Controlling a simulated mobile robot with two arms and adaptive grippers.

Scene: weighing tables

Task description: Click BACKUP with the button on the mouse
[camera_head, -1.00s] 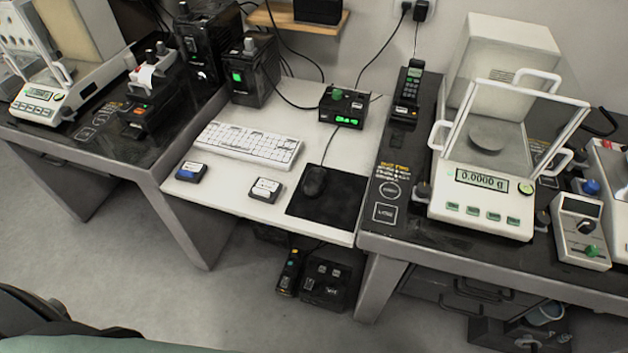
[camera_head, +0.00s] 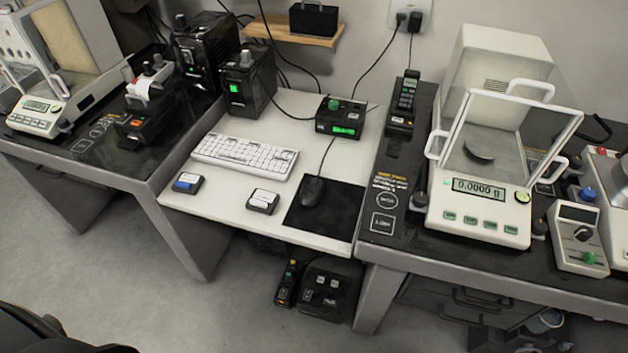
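A black computer mouse (camera_head: 312,191) lies on a black mouse pad (camera_head: 340,216) at the front right of the white middle desk. Its cable runs back to a small black box (camera_head: 341,117) with a green knob and a lit green display. Two small blocks with labelled tops sit left of the pad: one with a blue and white top (camera_head: 187,184) and one with a white top (camera_head: 262,201). I cannot read their labels. No screen showing the word BACKUP can be made out. Neither of my grippers is in view.
A white keyboard (camera_head: 244,156) lies behind the blocks. A balance (camera_head: 478,205) reading 0.0000 g stands on the right dark table, with a handset (camera_head: 404,97) near its left edge. Another balance (camera_head: 38,117) stands far left. Black boxes (camera_head: 321,290) sit under the desk.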

